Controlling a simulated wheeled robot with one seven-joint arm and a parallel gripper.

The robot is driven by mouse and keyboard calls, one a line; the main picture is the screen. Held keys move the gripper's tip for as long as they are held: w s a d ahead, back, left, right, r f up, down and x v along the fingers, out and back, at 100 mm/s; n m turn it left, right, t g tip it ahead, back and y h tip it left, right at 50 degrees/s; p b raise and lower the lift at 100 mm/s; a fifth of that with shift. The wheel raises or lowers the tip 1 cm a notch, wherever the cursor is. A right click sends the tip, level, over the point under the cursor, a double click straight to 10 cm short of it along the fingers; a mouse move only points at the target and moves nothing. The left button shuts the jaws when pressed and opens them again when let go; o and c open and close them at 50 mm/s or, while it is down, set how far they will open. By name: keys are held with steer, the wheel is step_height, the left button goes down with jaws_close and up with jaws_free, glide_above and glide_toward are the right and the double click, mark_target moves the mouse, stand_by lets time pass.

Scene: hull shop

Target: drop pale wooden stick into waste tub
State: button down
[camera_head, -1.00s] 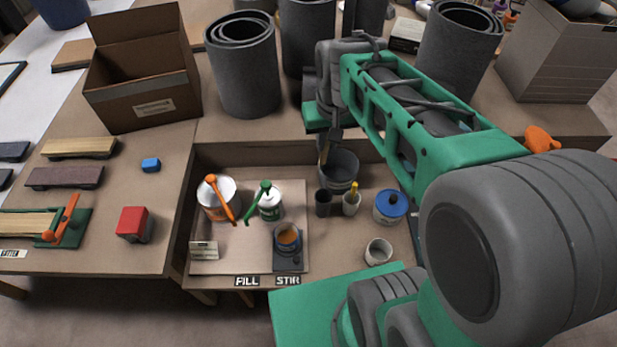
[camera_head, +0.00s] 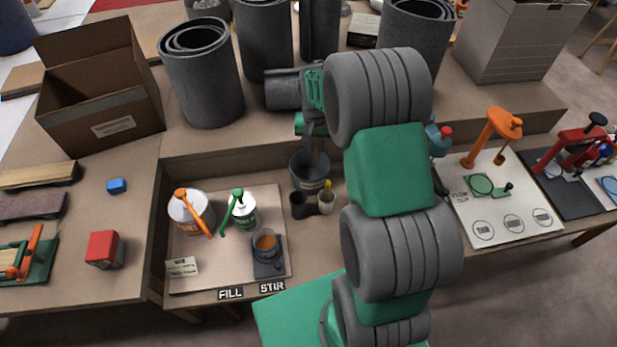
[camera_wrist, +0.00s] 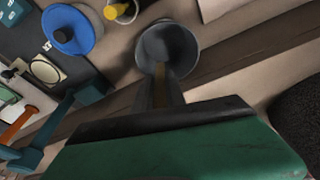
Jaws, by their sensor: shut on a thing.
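The waste tub, a dark grey round bucket (camera_head: 310,181), stands at the back of the recessed bench in the head view. In the wrist view its open mouth (camera_wrist: 183,34) lies just beyond my fingertips. My gripper (camera_head: 316,146) points down over the tub, largely hidden by my wrist in the head view. In the wrist view my gripper (camera_wrist: 162,84) is shut on the pale wooden stick (camera_wrist: 160,80), which looks brownish in the shade. Its lower end points toward the tub's mouth. I cannot tell how deep its tip reaches.
A dark cup (camera_head: 299,205) and a pale cup with a yellow item (camera_head: 327,203) stand just in front of the tub. A mixing board (camera_head: 215,270) with cans lies to the left. Tall grey rolls (camera_head: 203,80) stand behind. A blue-lidded tin (camera_wrist: 70,30) is nearby.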

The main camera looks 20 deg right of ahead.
steer(key=shift+f, duration=0.45)
steer(key=c, duration=1.3)
jaws_free()
steer(key=shift+r, duration=0.15)
step_height(320, 180, up, 7)
steer(key=s, duration=0.1)
steer(key=shift+s+a+r+b, duration=0.2)
steer(key=shift+a+b, duration=0.1)
steer(key=shift+b, duration=0.05)
